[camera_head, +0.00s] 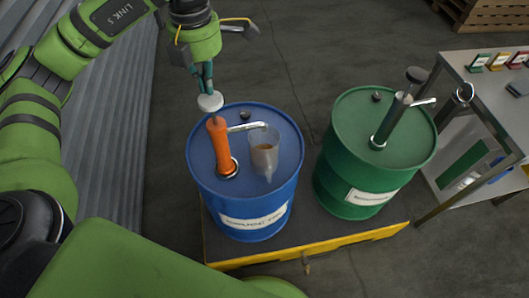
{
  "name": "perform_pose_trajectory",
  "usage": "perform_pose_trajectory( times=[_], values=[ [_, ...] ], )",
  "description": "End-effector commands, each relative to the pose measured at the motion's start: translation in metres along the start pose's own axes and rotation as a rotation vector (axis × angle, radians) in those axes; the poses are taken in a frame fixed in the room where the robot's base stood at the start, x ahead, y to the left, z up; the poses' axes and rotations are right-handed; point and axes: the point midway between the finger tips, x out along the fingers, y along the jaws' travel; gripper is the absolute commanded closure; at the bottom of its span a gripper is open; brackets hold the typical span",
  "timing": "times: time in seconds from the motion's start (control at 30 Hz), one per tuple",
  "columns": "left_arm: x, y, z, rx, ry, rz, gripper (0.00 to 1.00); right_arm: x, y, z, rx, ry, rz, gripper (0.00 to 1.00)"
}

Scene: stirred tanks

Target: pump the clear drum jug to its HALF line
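A clear jug (264,158) stands on the blue drum (292,172), under the metal spout of the orange hand pump (218,146). Some brownish liquid shows in its lower part. Its marked lines are too small to read. The pump's round white knob (210,103) is above the orange body. My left gripper (206,84) is directly over this knob, pointing down, with its teal fingers together. The fingertips look at or just above the knob; I cannot tell if they touch. My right gripper is out of view.
A green drum (341,163) with a dark green pump (391,119) stands to the right. Both drums stand on a dark platform with a yellow edge (330,245). A metal table (475,85) is at the right, a pallet (487,14) behind. A corrugated wall (122,130) is at left.

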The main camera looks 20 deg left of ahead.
Motion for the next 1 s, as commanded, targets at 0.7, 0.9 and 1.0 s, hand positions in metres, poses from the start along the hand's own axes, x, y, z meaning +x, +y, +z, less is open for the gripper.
perform_pose_trajectory(
  times=[0.7,0.9,1.0],
  values=[
    [-0.030,0.000,0.000,0.001,0.000,0.000,1.00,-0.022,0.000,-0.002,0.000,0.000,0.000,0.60],
    [-0.049,0.000,0.000,0.001,0.000,0.000,1.00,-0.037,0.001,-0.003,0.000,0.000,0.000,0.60],
    [-0.051,0.000,0.000,0.001,0.000,-0.001,1.00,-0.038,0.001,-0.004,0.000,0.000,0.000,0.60]
  ],
)
